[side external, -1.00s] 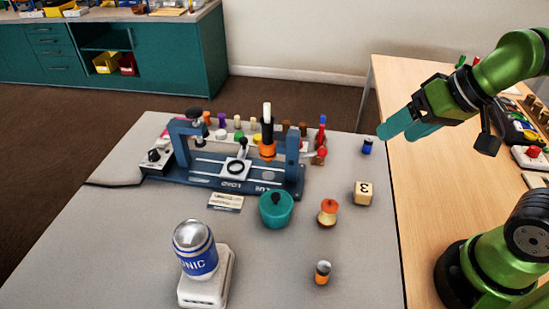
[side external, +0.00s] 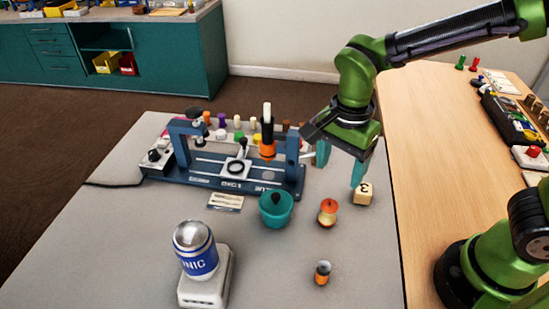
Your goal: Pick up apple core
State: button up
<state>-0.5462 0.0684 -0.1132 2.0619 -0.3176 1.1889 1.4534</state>
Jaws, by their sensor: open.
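The apple core (side external: 327,213), with reddish-orange ends and a pale narrow middle, stands upright on the grey table (side external: 355,255). It is right of a teal lidded pot (side external: 276,209) and left of a wooden cube marked 3 (side external: 363,194). My gripper (side external: 340,172) is open with its teal fingers pointing down. In the picture it is above the apple core, apart from it. Its right fingertip overlaps the cube's upper edge; I cannot tell whether they touch. Nothing is between the fingers.
A blue bench device (side external: 215,178) with uprights stands behind the pot, close to my gripper's left. A small orange and dark cylinder (side external: 322,273) and a blue-banded machine (side external: 197,251) stand in front. The table's front right is clear.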

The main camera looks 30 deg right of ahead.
aim_at(330, 203)
notch_tip(330, 203, down, 9)
jog(key=shift+r, duration=0.2)
jog(key=shift+w+f, duration=0.2)
jog(key=shift+f, duration=2.45)
jog(key=c, duration=1.1)
